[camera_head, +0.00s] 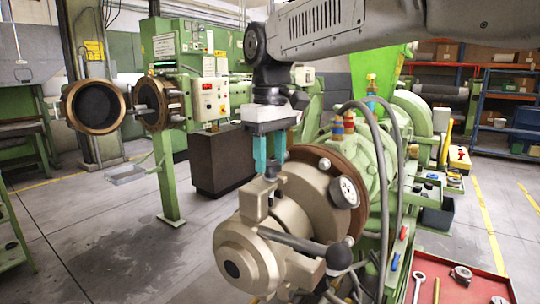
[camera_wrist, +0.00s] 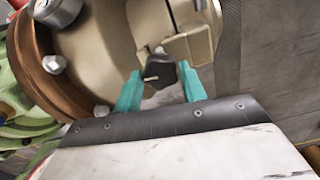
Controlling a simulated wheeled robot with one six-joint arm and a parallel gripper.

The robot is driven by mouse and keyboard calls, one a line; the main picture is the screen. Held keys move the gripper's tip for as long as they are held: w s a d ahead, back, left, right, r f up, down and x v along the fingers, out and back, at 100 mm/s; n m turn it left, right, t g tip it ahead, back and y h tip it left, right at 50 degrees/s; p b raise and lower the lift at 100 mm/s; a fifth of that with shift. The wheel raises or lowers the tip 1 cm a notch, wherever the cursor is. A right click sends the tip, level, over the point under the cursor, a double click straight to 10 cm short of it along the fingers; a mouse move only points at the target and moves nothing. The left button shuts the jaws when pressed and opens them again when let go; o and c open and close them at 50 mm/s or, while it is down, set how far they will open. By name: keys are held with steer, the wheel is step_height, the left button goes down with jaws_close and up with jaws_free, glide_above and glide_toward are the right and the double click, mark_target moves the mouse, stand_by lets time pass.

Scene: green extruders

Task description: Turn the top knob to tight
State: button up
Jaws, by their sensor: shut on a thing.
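The top knob (camera_wrist: 160,72) is a small dark piece with a pale pointer-like mark, seen between my teal fingertips in the wrist view. It sits on top of the beige metal extruder head (camera_head: 308,196), which also fills the upper part of the wrist view (camera_wrist: 115,30). My gripper (camera_head: 270,172) points down onto the head from above, its fingers on either side of the knob and shut on it. In the head view the fingers mostly hide the knob. I cannot read any tight or loose marking.
A round pressure gauge (camera_head: 345,192) and a brown flange (camera_head: 330,165) stand right beside the gripper. Grey hoses (camera_head: 385,160) arch close on the right. A lever with a black ball (camera_head: 338,256) sticks out below. A red tool tray (camera_head: 455,285) is at lower right. Open floor lies left.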

mark_target(270, 162)
steer(key=m, duration=0.4)
steer(key=shift+m, duration=0.3)
steer(key=m, duration=0.3)
steer(key=shift+m, duration=0.3)
steer(key=m, duration=0.4)
steer(key=shift+m, duration=2.1)
steer(key=o, duration=1)
steer(key=shift+r, duration=3.95)
